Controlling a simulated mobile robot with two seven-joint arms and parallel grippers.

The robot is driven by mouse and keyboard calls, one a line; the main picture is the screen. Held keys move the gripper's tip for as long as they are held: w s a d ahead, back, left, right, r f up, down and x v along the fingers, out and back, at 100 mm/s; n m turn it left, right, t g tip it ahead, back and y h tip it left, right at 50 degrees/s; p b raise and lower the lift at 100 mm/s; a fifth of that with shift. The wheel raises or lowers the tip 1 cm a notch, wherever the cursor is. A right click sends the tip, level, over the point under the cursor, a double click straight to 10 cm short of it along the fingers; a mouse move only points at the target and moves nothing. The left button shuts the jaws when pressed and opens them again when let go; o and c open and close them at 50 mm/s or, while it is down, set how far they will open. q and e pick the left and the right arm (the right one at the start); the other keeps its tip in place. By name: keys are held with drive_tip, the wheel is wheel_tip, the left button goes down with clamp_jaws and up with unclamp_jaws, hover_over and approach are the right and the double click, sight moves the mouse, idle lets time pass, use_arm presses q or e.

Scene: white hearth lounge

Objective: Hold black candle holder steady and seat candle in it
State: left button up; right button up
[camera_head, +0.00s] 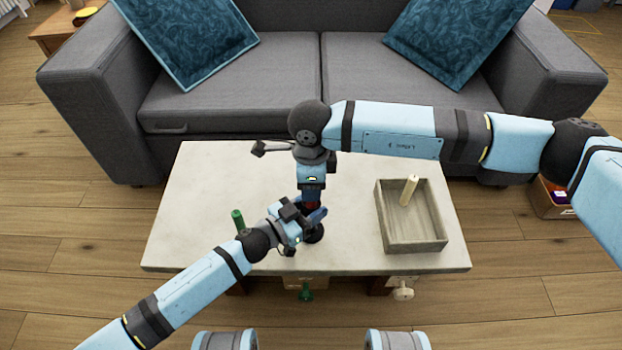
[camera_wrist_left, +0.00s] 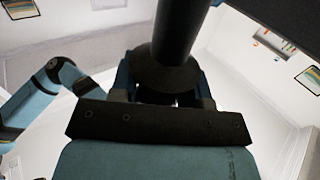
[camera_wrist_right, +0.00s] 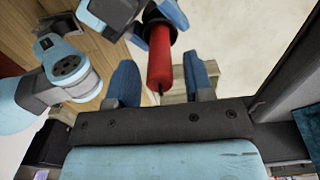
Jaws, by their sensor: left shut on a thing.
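The black candle holder (camera_head: 315,236) is near the table's front edge, mostly hidden by my grippers in the head view. My left gripper (camera_head: 314,217) is shut on it; in the left wrist view the dark holder (camera_wrist_left: 178,30) is between the fingers. The red candle (camera_wrist_right: 160,60) has its far end at the holder's black cup, wick towards my right wrist. How deep it sits cannot be told. A bit of red candle (camera_head: 312,205) shows in the head view. My right gripper (camera_wrist_right: 160,82) is over the candle, its blue fingers apart on either side with gaps.
A wooden tray (camera_head: 412,246) with a cream candle (camera_head: 409,190) leaning in it is on the right of the pale table (camera_head: 205,185). A green candle (camera_head: 238,221) stands left of my left gripper. A grey sofa (camera_head: 270,85) is behind the table.

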drive_tip(key=shift+o, duration=0.3)
drive_tip(key=shift+r, duration=0.15)
wheel_tip(320, 180, up, 12)
idle(0.5)
use_arm(q)
drive_tip(key=o, duration=1.3)
